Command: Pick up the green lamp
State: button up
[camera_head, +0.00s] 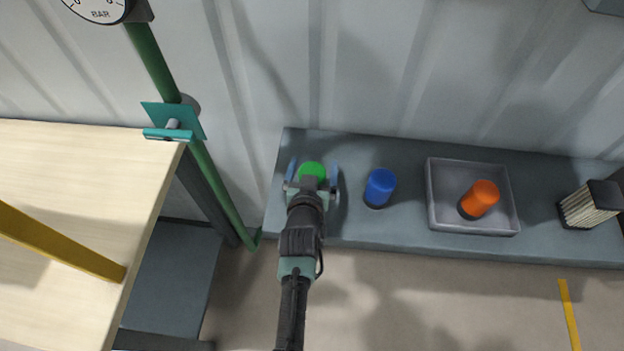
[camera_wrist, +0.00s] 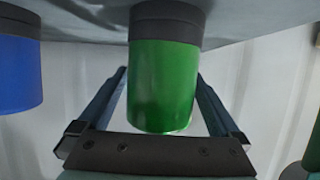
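The green lamp (camera_head: 312,170) stands on the grey shelf (camera_head: 400,221), near its left end. In the wrist view the green lamp (camera_wrist: 163,85) is a green cylinder with a dark base, and it lies between my two fingers. My gripper (camera_head: 313,168) is over the lamp with one blue finger on each side. In the wrist view my gripper (camera_wrist: 163,75) is open, with a gap visible between each finger and the lamp. The lamp's lower part is hidden by my gripper in the head view.
A blue lamp (camera_head: 380,187) stands close to the right of my gripper; it also shows in the wrist view (camera_wrist: 18,75). An orange lamp (camera_head: 480,198) stands in a grey tray (camera_head: 433,205). A green pipe (camera_head: 222,190) and a wooden table (camera_head: 90,180) are to the left.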

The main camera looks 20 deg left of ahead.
jog(key=c, duration=1.5)
jog(key=shift+r, duration=0.15)
notch_tip(320, 180, up, 10)
jog(key=shift+f+b, duration=0.1)
jog(key=shift+b, duration=0.35)
